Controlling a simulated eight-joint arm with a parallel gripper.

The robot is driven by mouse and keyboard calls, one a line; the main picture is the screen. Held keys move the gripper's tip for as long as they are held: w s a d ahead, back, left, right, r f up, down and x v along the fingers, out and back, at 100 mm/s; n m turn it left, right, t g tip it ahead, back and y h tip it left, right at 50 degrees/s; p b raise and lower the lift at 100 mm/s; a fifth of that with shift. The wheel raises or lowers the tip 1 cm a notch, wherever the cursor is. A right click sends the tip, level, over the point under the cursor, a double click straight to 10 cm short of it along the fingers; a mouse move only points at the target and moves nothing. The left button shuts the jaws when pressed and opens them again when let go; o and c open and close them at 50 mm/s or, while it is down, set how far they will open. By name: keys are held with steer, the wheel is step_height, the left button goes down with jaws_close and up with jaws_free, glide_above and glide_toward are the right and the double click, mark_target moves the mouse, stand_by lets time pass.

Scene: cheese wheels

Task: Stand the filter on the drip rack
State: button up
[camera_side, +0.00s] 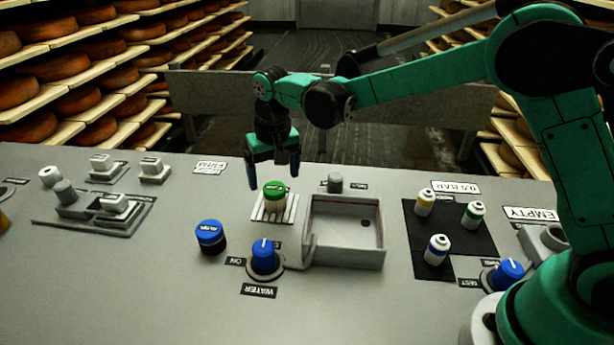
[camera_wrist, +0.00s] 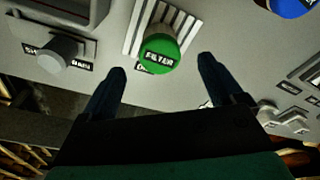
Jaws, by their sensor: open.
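The filter (camera_side: 275,190) has a green cap with a lettered label and a pale body. It stands upright on the white slatted drip rack (camera_side: 257,217), left of the square basin. In the wrist view the filter's green cap (camera_wrist: 160,54) lies between and just beyond the fingertips, with the rack's slats (camera_wrist: 133,27) around it. My gripper (camera_side: 273,178) is open just above and behind the filter, fingers pointing down. The open fingers (camera_wrist: 161,66) show no contact with the cap. The filter's base is partly hidden.
A square basin (camera_side: 345,257) with raised walls is right of the rack. Several small bottles stand on a black mat (camera_side: 462,238) at right.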

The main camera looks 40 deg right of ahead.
mark_target(278, 193)
step_height(278, 193, up, 7)
steer(key=s+d+r+n+t, duration=0.1)
steer(key=s+d+r+t, duration=0.2)
steer(key=s+d, duration=0.35)
steer(key=s+d+f+n+t, duration=0.1)
steer(key=s+d+f+t, duration=0.1)
steer(key=s, duration=0.7)
steer(key=shift+s+f+t, duration=0.3)
steer(key=shift+f+t, duration=0.1)
steer(key=shift+f, duration=0.05)
stand_by(0.3)
